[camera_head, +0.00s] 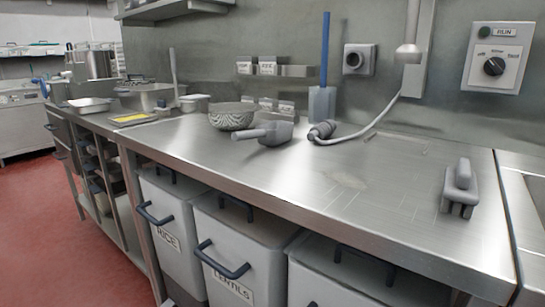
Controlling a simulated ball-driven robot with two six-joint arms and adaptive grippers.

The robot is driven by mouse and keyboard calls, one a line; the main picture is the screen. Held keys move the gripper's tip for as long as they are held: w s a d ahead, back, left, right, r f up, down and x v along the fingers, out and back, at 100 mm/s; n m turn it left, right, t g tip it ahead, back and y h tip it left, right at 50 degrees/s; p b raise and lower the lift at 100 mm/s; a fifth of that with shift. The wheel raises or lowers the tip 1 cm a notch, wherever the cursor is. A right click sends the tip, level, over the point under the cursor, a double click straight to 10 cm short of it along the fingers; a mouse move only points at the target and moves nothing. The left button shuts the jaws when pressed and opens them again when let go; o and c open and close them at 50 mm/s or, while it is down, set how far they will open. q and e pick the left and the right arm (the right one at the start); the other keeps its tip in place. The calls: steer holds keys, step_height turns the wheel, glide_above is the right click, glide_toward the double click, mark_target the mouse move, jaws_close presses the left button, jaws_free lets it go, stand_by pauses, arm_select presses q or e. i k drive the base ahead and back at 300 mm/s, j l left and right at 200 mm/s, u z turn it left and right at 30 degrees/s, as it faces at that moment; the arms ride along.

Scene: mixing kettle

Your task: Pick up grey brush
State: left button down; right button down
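A grey block-like object with an arched handle and short prongs or feet below, which looks like the grey brush (460,188), stands on the right part of the steel worktop (290,185). It is apart from the other things there. Neither of my grippers is in view. Nothing covers the brush.
A grey scoop (275,133), a patterned bowl (231,117) and a corded grey nozzle-like tool (322,130) lie toward the back. A blue-handled paddle (322,103) stands near the wall. Bins (240,240) with blue handles sit below. The worktop's front middle is clear.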

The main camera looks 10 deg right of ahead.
mark_target(460, 184)
steer(key=z, duration=1.5)
